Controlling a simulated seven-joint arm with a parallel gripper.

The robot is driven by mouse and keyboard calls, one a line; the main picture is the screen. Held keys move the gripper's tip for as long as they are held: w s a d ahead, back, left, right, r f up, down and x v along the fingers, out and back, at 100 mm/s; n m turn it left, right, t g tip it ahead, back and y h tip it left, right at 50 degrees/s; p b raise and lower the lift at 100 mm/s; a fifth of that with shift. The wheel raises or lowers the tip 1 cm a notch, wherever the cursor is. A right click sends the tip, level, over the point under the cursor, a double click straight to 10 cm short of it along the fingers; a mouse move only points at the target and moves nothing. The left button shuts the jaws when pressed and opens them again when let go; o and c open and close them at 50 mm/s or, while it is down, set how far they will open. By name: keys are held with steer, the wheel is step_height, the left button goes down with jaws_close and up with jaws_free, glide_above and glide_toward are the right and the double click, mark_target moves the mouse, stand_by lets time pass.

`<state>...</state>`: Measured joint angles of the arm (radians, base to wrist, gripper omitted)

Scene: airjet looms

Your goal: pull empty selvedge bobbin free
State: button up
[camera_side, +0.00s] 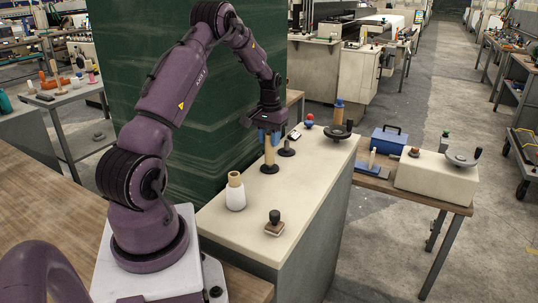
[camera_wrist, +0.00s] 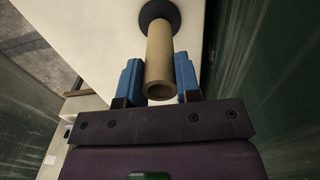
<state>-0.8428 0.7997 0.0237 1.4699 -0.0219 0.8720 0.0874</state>
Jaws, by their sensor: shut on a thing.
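The empty selvedge bobbin is a bare tan tube (camera_wrist: 158,62) between the two blue fingers in the wrist view, its open hollow end facing the camera. In the side view the bobbin (camera_side: 270,156) stands upright on a round black base (camera_side: 270,169) on the cream bench top. The black base also shows at the tube's far end in the wrist view (camera_wrist: 159,12). My gripper (camera_side: 268,141) is above the base with its blue fingers closed around the tube's upper part; the wrist view shows my gripper (camera_wrist: 158,80) too. The tube's lower end meets the base.
A white cone of yarn (camera_side: 235,192) and a black-handled stamp (camera_side: 274,222) stand nearer the front. A dark green panel (camera_side: 130,60) rises along the left.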

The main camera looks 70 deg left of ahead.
steer(key=shift+r, duration=5.15)
